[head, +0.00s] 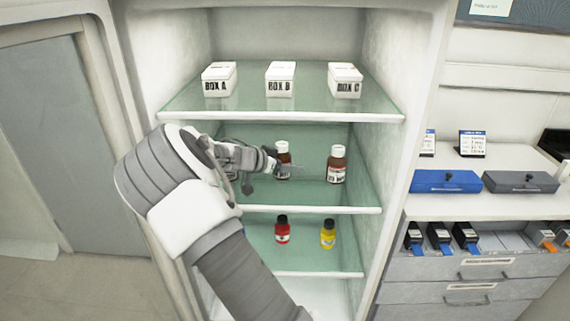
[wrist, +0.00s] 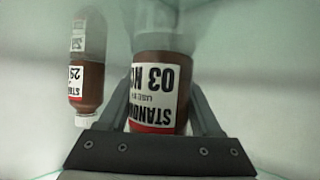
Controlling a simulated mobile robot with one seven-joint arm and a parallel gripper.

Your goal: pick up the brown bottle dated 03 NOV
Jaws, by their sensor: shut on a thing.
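The brown bottle dated 03 N… (wrist: 158,92) stands between the two fingers of my gripper (wrist: 160,105) in the wrist view; the rest of its date is cut off. My gripper is shut on this bottle.
The glass shelf above (head: 290,98) holds BOX A (head: 219,79), BOX B (head: 281,79) and BOX C (head: 344,80). A red bottle (head: 282,232) and a yellow bottle (head: 328,235) stand on the shelf below. Cabinet walls are close on both sides.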

